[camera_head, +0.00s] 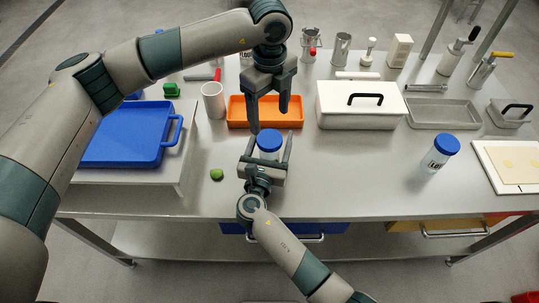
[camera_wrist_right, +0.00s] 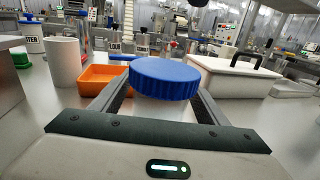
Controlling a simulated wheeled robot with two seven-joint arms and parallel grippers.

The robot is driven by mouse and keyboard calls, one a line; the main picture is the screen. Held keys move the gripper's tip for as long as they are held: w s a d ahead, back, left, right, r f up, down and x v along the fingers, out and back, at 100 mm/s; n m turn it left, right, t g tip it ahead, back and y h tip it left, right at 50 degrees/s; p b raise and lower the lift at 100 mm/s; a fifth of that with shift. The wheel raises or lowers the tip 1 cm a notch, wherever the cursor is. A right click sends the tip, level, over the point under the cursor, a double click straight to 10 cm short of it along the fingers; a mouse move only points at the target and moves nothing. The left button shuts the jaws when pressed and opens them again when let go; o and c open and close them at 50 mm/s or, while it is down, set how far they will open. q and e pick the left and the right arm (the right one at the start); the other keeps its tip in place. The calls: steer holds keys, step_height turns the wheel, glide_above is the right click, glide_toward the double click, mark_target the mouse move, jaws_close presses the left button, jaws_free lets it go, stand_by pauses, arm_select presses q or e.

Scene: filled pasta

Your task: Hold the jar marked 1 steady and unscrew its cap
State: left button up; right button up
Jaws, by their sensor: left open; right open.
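A jar with a blue ridged cap (camera_head: 269,140) stands on the steel table in front of the orange tray. Its cap (camera_wrist_right: 165,78) fills the middle of the right wrist view, and its pale body (camera_wrist_right: 160,107) shows below. I cannot see a number on it. My right gripper (camera_head: 268,147) is open, with one finger on each side of this jar. My left gripper (camera_head: 268,118) points down from above, open and empty, just behind and above the cap. A second blue-capped jar (camera_head: 436,158) with dark print stands farther right.
The orange tray (camera_head: 236,124) lies close behind the jar. A white cup (camera_head: 213,101) and a blue tray (camera_head: 120,148) stand left, a white lidded box (camera_head: 345,116) right. A small green thing (camera_head: 216,175) lies left of my right gripper. The table between the jars is clear.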

jaws_close()
arm_select(q)
steer(key=shift+m, duration=0.3)
